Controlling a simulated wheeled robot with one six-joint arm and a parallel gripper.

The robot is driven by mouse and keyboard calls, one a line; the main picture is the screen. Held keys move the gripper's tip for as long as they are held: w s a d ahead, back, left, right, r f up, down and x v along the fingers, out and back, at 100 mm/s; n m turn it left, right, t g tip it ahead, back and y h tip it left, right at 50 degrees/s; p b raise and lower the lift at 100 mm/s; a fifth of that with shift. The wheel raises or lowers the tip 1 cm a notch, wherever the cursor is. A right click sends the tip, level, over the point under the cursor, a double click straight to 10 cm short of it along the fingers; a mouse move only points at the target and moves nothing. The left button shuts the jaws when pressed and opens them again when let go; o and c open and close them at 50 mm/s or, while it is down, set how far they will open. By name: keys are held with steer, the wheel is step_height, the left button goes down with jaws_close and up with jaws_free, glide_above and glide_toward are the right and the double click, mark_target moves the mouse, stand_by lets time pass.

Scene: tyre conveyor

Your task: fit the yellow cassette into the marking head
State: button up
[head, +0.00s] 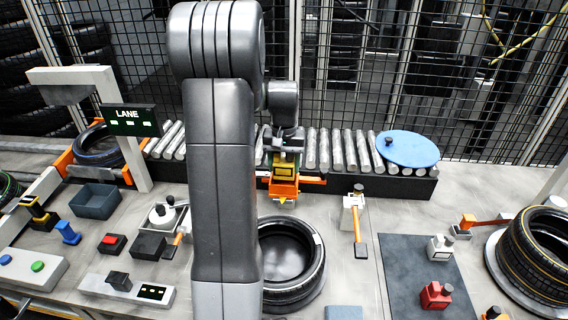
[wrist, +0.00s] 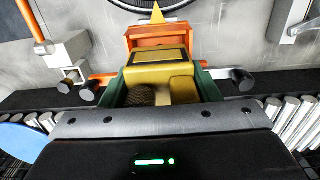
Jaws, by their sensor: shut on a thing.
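My gripper (head: 285,157) is at the middle of the bench, in front of the rollers. Its green fingers are shut on the sides of the yellow cassette (wrist: 161,82), which has a dark-framed window on its front edge. The cassette also shows small in the head view (head: 283,172). The orange marking head (wrist: 158,40), with a pointed yellow tip, is directly beyond the cassette; it also shows in the head view (head: 284,189). The cassette appears lined up with the head and close against it. Whether it sits inside is hidden.
A white post with an orange lever (head: 355,215) stands right of the marking head. A black tyre (head: 312,262) lies in front, partly behind my arm. The roller conveyor (head: 350,150) with a blue disc (head: 407,149) runs behind. A grey mat (head: 395,260) lies right.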

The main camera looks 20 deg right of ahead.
mark_target(284, 171)
steer(key=shift+f+b, duration=0.95)
steer(key=shift+f, duration=0.5)
steer(key=o, duration=1.2)
step_height(284, 171, up, 14)
steer(key=p, duration=0.5)
steer(key=shift+f, duration=0.15)
step_height(284, 171, down, 14)
steer(key=b, duration=0.5)
steer(key=shift+r+p, duration=0.3)
steer(key=shift+r, duration=0.25)
steer(key=shift+f, duration=0.15)
